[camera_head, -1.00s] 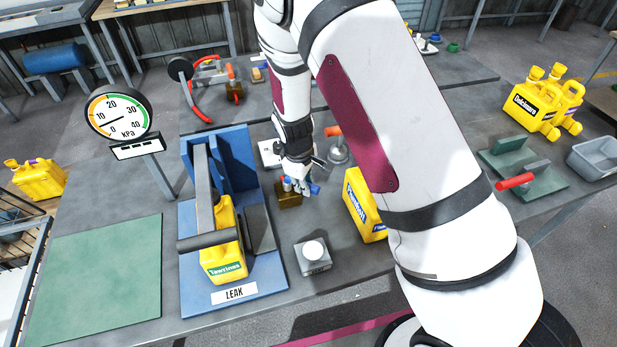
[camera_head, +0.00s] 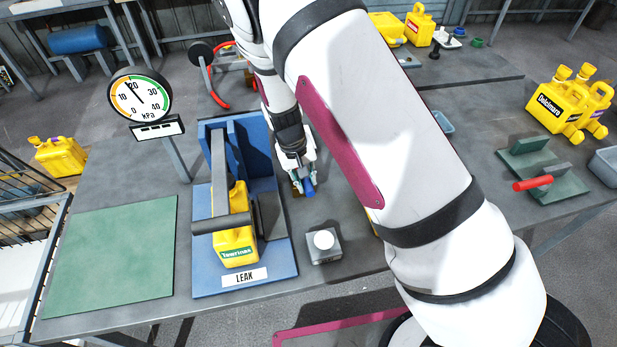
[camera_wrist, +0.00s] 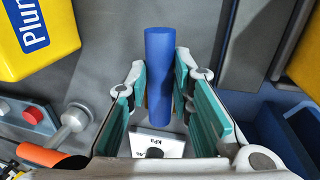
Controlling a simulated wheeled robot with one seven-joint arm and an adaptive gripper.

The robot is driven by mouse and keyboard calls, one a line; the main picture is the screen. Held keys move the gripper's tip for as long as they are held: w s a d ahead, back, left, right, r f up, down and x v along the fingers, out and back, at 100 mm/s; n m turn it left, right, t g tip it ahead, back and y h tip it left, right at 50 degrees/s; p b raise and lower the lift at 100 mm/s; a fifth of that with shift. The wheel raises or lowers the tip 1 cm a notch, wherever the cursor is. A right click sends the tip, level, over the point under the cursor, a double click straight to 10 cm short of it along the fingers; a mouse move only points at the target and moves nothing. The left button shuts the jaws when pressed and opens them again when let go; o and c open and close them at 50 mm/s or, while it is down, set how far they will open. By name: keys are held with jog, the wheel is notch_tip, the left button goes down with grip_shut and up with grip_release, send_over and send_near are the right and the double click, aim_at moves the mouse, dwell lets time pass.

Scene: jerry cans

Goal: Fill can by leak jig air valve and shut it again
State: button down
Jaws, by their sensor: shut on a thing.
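My gripper (camera_head: 304,186) is at the air valve right of the blue leak jig (camera_head: 205,285). In the wrist view my gripper (camera_wrist: 160,90) has its teal pads on both sides of the blue valve handle (camera_wrist: 160,50), shut on it. The handle (camera_head: 309,193) also shows at the fingertips in the head view; the brass valve body is mostly hidden. The yellow can (camera_head: 236,250) labelled Towrinos stands in the jig under a grey clamp bar (camera_head: 222,223). The gauge (camera_head: 140,95) has its needle a little short of 20 kPa.
A grey box with a white button (camera_head: 324,243) stands in front of the valve. A yellow can (camera_wrist: 40,40) is close beside my gripper, mostly hidden by my arm in the head view. A clear green mat (camera_head: 110,255) lies left of the jig.

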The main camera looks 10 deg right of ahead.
jog(key=shift+a, duration=0.2)
dwell(0.4)
jog(key=c, duration=1.4)
grip_release()
jog(key=r, duration=0.4)
jog(key=a+r, duration=0.1)
jog(key=r, duration=0.2)
jog(key=a+r, duration=0.1)
jog(key=r, duration=0.3)
jog(key=shift+a+r, duration=0.15)
jog(key=shift+r, duration=0.2)
jog(key=shift+r, duration=0.1)
